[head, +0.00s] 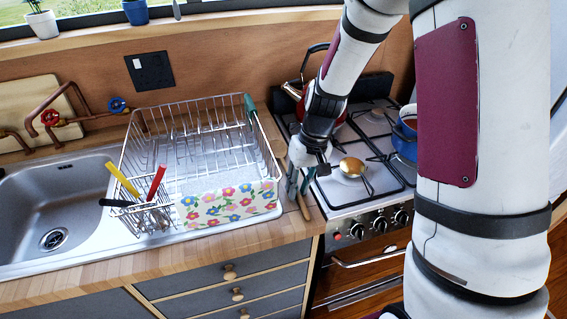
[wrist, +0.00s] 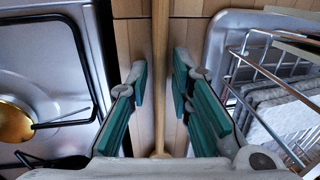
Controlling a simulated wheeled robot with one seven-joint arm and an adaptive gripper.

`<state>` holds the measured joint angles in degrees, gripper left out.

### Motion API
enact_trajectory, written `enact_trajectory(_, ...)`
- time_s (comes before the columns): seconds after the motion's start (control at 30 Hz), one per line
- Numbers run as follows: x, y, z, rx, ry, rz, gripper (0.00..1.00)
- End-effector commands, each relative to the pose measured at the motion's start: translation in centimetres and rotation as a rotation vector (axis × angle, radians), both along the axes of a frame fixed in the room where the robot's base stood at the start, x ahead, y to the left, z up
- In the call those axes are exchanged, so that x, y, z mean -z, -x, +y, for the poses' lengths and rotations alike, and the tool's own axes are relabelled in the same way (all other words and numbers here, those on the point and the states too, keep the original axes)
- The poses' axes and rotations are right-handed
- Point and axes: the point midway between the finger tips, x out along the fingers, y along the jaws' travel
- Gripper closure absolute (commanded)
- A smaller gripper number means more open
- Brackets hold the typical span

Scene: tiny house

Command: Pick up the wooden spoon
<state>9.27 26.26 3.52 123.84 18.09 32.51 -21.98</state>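The wooden spoon (wrist: 160,50) lies on the wooden counter strip between the stove and the dish rack. In the wrist view its thin handle runs lengthwise through the middle of the picture. My gripper (wrist: 161,90) is open, with one teal-padded finger on each side of the handle and a gap on both sides. In the head view my gripper (head: 302,183) points down over the counter strip and hides much of the spoon. A short part of the spoon (head: 303,208) seems to show just below the fingers.
The metal dish rack (head: 190,130) with a flowered cloth (head: 228,205) stands close on the left. The stove (head: 345,195) is close on the right, with a brass burner (head: 352,167), a red kettle (head: 297,92) behind and a blue pot (head: 405,140). The sink (head: 60,200) is far left.

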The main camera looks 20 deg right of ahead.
Motion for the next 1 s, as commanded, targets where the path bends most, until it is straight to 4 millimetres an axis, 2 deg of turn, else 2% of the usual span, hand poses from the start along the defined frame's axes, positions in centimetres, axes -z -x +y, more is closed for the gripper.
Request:
enact_trajectory(0.03,0.0,0.0,0.0,0.000,0.000,0.000,0.80)
enact_trajectory(0.07,0.0,0.0,0.0,0.000,0.000,0.000,0.84)
enact_trajectory(0.13,0.0,0.0,0.0,0.000,0.000,0.000,1.00)
enact_trajectory(0.57,-0.6,-0.1,0.0,0.000,0.000,-0.002,1.00)
enact_trajectory(0.67,-1.9,-0.1,0.0,0.001,0.000,-0.004,1.00)
enact_trajectory(1.0,-8.2,-0.1,0.0,0.001,0.001,-0.004,1.00)
